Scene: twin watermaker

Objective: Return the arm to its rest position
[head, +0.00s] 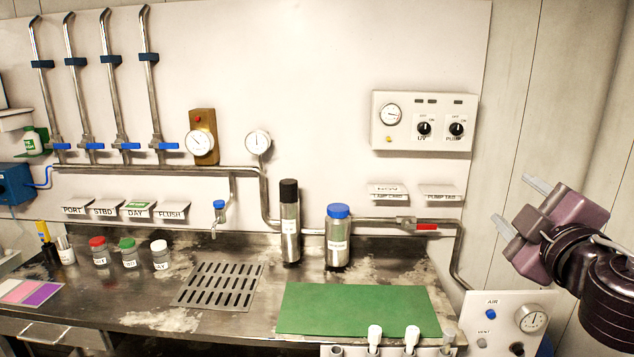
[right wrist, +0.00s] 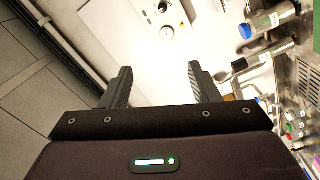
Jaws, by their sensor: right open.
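My right gripper (head: 517,207) is raised at the right side of the head view, in front of the bare wall panel and above the AIR/VENT box. Its two fingers point left and are apart, with nothing between them. In the right wrist view the same gripper (right wrist: 160,88) shows two dark, spread fingers with the white wall behind them. My left gripper does not show in either view.
A steel counter (head: 210,240) carries a green mat (head: 355,310), a drain grate (head: 218,286), a black-capped cylinder (head: 289,222), a blue-capped bottle (head: 338,240) and small jars. The AIR/VENT box (head: 505,325) stands below my right gripper. A UV/PUMP panel (head: 424,121) hangs on the wall.

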